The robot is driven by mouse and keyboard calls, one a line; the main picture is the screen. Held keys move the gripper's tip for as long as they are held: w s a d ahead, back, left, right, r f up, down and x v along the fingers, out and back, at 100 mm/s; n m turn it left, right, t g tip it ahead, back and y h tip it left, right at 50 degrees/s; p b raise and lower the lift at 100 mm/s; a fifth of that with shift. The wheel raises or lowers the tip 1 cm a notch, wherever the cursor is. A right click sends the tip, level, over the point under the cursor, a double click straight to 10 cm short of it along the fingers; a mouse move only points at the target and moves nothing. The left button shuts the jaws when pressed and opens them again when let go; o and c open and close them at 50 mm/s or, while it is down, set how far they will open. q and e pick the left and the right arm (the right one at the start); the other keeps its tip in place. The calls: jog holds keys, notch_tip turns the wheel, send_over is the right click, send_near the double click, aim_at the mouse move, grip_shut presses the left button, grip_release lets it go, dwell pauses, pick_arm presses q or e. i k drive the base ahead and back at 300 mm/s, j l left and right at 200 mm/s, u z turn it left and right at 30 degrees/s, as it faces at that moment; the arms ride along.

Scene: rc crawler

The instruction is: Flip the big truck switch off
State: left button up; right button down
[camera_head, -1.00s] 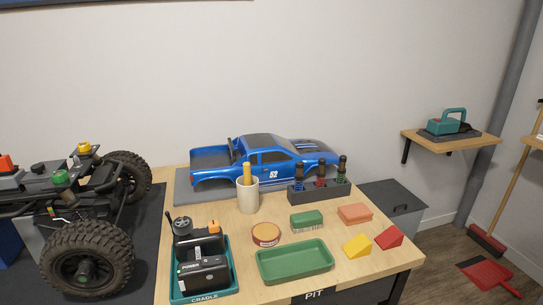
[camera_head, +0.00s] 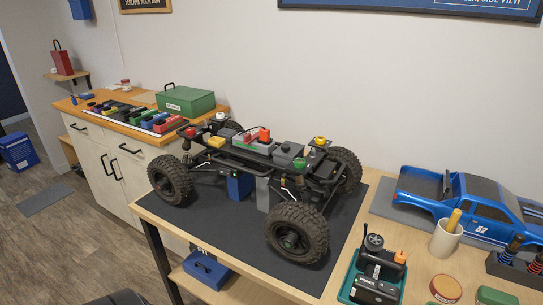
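The big truck (camera_head: 262,160) is a bare black crawler chassis with large knobby tyres. It stands raised on blue and grey supports over a dark mat (camera_head: 215,225). Neither of my grippers is in view.
A teal cradle (camera_head: 349,284) holding a black transmitter stands to the right. A blue truck body (camera_head: 470,205) and a cream cup (camera_head: 445,238) are further right. Floor is open at left.

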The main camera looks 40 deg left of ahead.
aim_at(223, 171)
jog(key=u, duration=1.55)
